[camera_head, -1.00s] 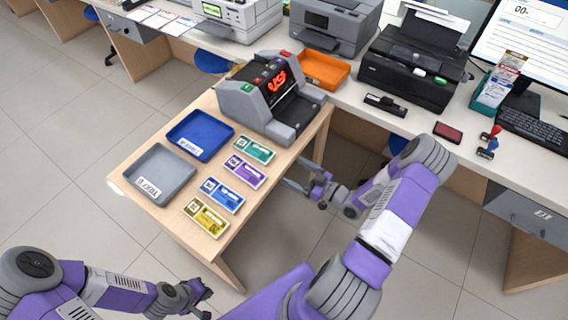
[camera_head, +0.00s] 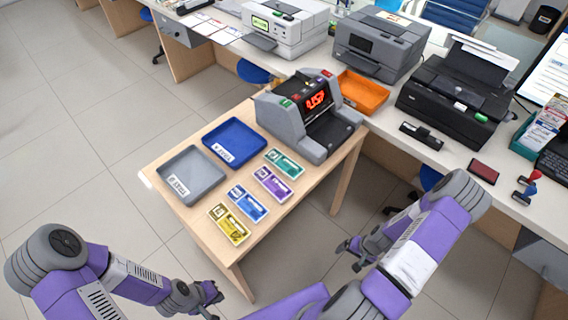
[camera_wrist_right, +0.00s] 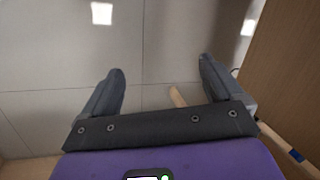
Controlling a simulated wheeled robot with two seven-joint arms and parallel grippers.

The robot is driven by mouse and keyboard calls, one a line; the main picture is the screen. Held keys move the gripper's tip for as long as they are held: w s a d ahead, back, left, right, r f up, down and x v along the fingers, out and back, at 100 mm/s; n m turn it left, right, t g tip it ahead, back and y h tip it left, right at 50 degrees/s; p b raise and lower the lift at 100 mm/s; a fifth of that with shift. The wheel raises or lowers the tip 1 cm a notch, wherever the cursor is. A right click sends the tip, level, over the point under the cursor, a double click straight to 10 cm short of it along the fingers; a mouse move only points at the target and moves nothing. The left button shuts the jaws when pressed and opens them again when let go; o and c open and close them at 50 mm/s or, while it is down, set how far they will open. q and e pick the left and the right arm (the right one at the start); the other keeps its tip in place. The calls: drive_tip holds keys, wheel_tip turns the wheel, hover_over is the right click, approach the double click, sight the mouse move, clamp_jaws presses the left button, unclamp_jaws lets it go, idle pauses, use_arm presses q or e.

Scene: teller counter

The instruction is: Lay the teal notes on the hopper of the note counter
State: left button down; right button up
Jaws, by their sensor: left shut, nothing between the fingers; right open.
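The teal notes (camera_head: 284,163) lie flat on the small wooden table, at the top of a row of banded notes, just in front of the note counter. The note counter (camera_head: 312,112) is a grey and black machine with a red lit display at the table's far right corner. My right gripper (camera_head: 350,254) is open and empty beyond the table's right edge; its spread fingers (camera_wrist_right: 160,85) show over bare floor in the right wrist view. My left gripper (camera_head: 216,303) is shut and empty, low in front of the table's near edge.
Purple notes (camera_head: 272,184), blue notes (camera_head: 247,203) and yellow notes (camera_head: 229,224) lie in the same row. A grey tray (camera_head: 191,177) and a blue tray (camera_head: 234,143) are to their left. An orange tray (camera_head: 362,92) and printers stand on the long counter behind.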

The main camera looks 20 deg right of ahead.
drive_tip(key=s+a+r+m+y, duration=0.1)
drive_tip(key=a+r+m+y, duration=0.1)
drive_tip(key=a+m+y, duration=0.3)
drive_tip(key=m+t, duration=1.4)
drive_tip(key=m, duration=0.2)
approach(300, 175)
drive_tip(key=shift+t+h, duration=0.4)
drive_tip(key=shift+a+b+x, duration=0.2)
drive_tip(key=shift+b+x, duration=0.25)
drive_tip(key=shift+x, duration=1.75)
drive_tip(key=shift+a+b+x, duration=0.2)
drive_tip(key=shift+b+x, duration=0.25)
drive_tip(key=shift+x, duration=1.75)
drive_tip(key=shift+s, duration=0.15)
drive_tip(key=shift+c, duration=0.4)
